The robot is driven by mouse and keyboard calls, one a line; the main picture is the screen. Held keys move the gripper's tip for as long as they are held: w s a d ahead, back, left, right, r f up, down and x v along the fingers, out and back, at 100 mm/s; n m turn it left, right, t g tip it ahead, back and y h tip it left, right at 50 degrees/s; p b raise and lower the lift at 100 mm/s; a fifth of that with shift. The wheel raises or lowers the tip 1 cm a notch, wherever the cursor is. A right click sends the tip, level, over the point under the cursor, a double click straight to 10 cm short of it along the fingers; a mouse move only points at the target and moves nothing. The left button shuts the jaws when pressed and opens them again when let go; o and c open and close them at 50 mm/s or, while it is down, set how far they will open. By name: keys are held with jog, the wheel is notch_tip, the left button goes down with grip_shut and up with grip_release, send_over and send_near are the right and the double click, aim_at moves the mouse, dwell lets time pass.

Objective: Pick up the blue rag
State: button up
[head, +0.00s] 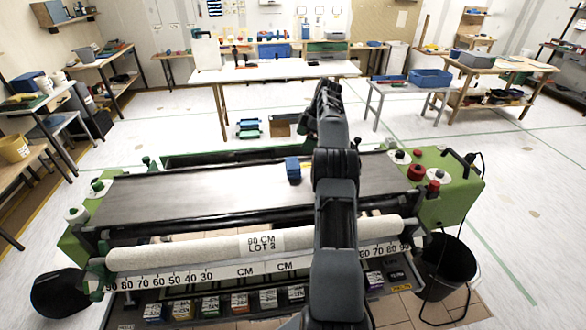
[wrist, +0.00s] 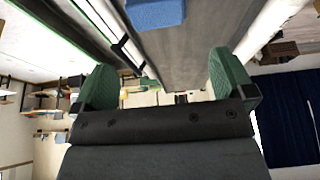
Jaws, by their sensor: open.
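The blue rag (head: 292,168) is a small folded block on the grey flat bed (head: 200,190) of the pasting machine, just left of my dark arm. In the wrist view the blue rag (wrist: 155,13) shows at the top edge, partly cut off, on the grey bed. My gripper (wrist: 163,74) has its two green-padded fingers wide apart with nothing between them. The rag lies beyond the fingertips, apart from them. In the head view I cannot make out the fingers; my arm stands in front of part of the bed.
A white roll (head: 190,254) lies along the machine's near side, above a ruler strip. Red knobs (head: 416,172) stand on the machine's green right end.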

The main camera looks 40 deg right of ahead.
aim_at(294, 163)
jog(key=x, duration=0.8)
jog(key=shift+d+p+x, duration=0.2)
jog(key=shift+p+x, duration=0.2)
jog(key=shift+x, duration=0.9)
jog(key=shift+d+p+x, duration=0.15)
jog(key=shift+p+x, duration=0.2)
jog(key=shift+x, duration=0.95)
jog(key=shift+f, duration=0.1)
jog(key=shift+c, duration=0.4)
jog(key=c, duration=0.5)
jog(key=shift+r+b, duration=0.75)
jog(key=shift+r, duration=4.25)
jog(key=shift+c, duration=0.2)
